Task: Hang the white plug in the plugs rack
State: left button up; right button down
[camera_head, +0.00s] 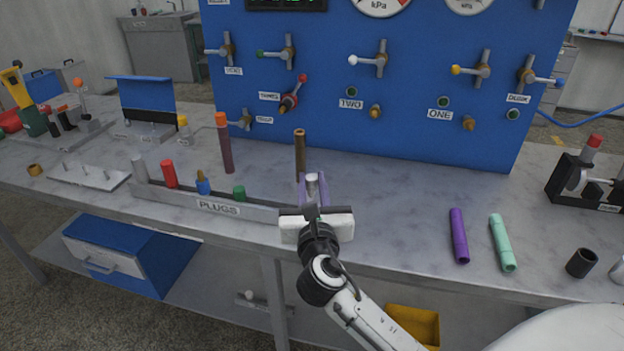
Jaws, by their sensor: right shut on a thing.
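The plugs rack (262,212) is a low grey rail labelled PLUGS along the front of the workbench. My right gripper (313,187) is at the rack's right end, over the bench. It is shut on a small pale cylinder, which looks like the white plug (312,182), held upright between its fingers. The gripper body hides the plug's lower part and the rack's right end, so I cannot tell whether the plug touches the rack. My left gripper is not in view.
A brown hose (300,150) stands upright just behind my right gripper. An orange-topped dark hose (225,145) stands further left. Purple (459,236) and mint (502,243) tubes lie on the right. The blue valve panel (420,75) rises behind. Bench between is clear.

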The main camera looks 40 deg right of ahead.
jog(key=shift+f+b, duration=0.7)
jog(key=shift+f, duration=0.75)
jog(key=shift+p, duration=0.35)
jog(key=shift+p, duration=0.65)
dwell(0.6)
jog(key=shift+f+b, duration=1.25)
jog(key=shift+f, duration=0.65)
jog(key=c, duration=1.5)
grip_release()
jog(key=shift+o, duration=0.2)
